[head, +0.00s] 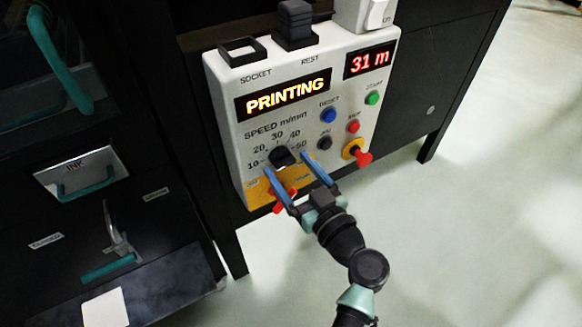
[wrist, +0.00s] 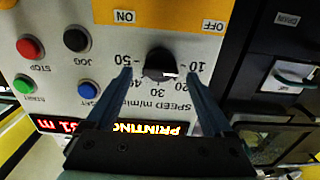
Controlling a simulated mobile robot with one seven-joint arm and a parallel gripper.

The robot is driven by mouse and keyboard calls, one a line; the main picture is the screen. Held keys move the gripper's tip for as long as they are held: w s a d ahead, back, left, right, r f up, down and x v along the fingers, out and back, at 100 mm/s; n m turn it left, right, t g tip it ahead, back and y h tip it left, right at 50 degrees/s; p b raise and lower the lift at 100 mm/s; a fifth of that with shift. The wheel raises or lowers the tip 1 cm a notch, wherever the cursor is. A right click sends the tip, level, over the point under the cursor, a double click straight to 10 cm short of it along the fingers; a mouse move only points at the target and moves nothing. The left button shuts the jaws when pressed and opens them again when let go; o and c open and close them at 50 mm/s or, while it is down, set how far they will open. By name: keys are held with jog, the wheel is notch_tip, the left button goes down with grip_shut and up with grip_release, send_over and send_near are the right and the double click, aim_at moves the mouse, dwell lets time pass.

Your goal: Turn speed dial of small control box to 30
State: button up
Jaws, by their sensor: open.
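The small white control box (head: 222,85) has a black speed dial (head: 281,157) low on its front, under a scale marked 10 to 50. In the wrist view the dial (wrist: 160,64) appears upside down, with a pale mark at its edge roughly toward the 20; its exact reading is hard to tell. My gripper (head: 287,163) is open, its two blue fingers pointing at the panel on either side of the dial. In the wrist view the gripper (wrist: 159,72) shows a gap between each finger and the dial; contact is not visible.
The display (head: 289,94) reads PRINTING and another (head: 370,61) reads 31 m. Blue, green, red and black buttons and a red stop knob (head: 362,157) sit right of the dial. A red switch (head: 285,193) is below it, close to my fingers. Dark cabinets stand left; pale floor is clear right.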

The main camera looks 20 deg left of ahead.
jog(key=shift+w+a, duration=0.1)
jog(key=c, duration=1.4)
jog(key=shift+o, duration=0.2)
jog(key=shift+m, duration=0.4)
jog(key=m+b, duration=0.1)
jog(key=m, duration=0.6)
jog(key=shift+w+m, duration=0.1)
jog(key=shift+m, duration=0.2)
jog(key=m+p, duration=0.1)
jog(key=m, duration=0.4)
jog(key=shift+f+p, duration=0.1)
jog(key=shift+p, duration=0.2)
jog(key=shift+w+f+m+p, duration=0.1)
jog(key=shift+m+p, duration=0.65)
jog(key=shift+m, duration=1.35)
jog(key=shift+d, duration=0.2)
